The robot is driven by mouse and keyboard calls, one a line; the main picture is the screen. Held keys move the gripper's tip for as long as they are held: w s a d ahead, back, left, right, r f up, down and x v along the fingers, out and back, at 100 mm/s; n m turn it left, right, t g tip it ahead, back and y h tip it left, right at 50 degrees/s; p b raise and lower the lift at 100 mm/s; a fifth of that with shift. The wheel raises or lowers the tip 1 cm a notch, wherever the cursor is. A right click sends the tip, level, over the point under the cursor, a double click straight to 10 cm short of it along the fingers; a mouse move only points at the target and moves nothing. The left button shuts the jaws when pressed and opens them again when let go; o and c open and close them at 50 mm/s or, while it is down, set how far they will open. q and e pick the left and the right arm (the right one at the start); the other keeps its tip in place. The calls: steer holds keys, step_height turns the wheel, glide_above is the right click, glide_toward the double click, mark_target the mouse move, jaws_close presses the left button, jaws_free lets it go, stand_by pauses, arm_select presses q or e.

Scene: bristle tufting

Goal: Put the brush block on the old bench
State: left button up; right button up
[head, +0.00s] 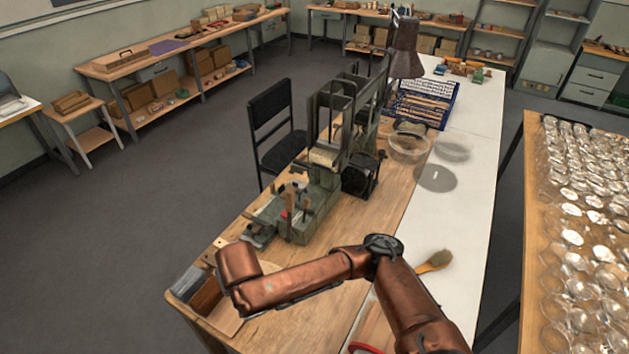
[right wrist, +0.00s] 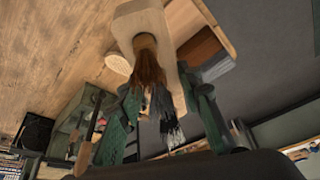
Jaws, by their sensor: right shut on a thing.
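The old bench (head: 375,230) is the worn wooden bench that runs from the near left to the back, with a white-topped surface along its right side. My right arm reaches across its near end in the head view, and its gripper is hidden there behind the wrist. In the right wrist view my right gripper (right wrist: 160,125) is shut on a pale wooden piece (right wrist: 138,20), which seems to be the brush block. Brown and grey bristle-like strands hang between the fingers. The bench top (right wrist: 60,45) shows behind it; whether they touch I cannot tell. My left gripper is out of view.
A green machine (head: 320,195) stands on the bench beyond my arm. An open box (head: 205,297) is at the near left corner. A brush (head: 435,261) and clear bowls (head: 408,147) are to the right. A black chair (head: 275,130) stands behind.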

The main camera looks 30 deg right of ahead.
step_height(320, 180, down, 3)
steer(key=n, duration=0.1)
steer(key=n+y, duration=0.1)
steer(key=n, duration=0.1)
steer(key=shift+w+d+r+n+b, duration=0.1)
steer(key=shift+w+r+n+b, duration=0.05)
steer(key=shift+n+b, duration=0.15)
steer(key=s+f+n+g+y+b, duration=0.35)
steer(key=f+n+g, duration=0.5)
steer(key=n, duration=1.15)
steer(key=shift+t+h, duration=0.35)
steer(key=shift+t, duration=0.6)
steer(key=s+d+f, duration=0.1)
steer(key=d+f, duration=0.2)
steer(key=d, duration=0.1)
steer(key=s+d+f, duration=0.1)
steer(key=d+f, duration=0.2)
steer(key=d, duration=0.1)
steer(key=s+d+f, duration=0.2)
steer(key=d+f, duration=0.1)
steer(key=shift+s+d+f+p, duration=0.1)
steer(key=shift+d+f+p, duration=0.15)
steer(key=shift+d+p, duration=0.15)
steer(key=shift+s+d+f, duration=0.2)
steer(key=shift+d+f, duration=0.35)
steer(key=shift+f, duration=0.1)
step_height(320, 180, down, 2)
steer(key=shift+s+d+f, duration=0.1)
steer(key=shift+f, duration=0.55)
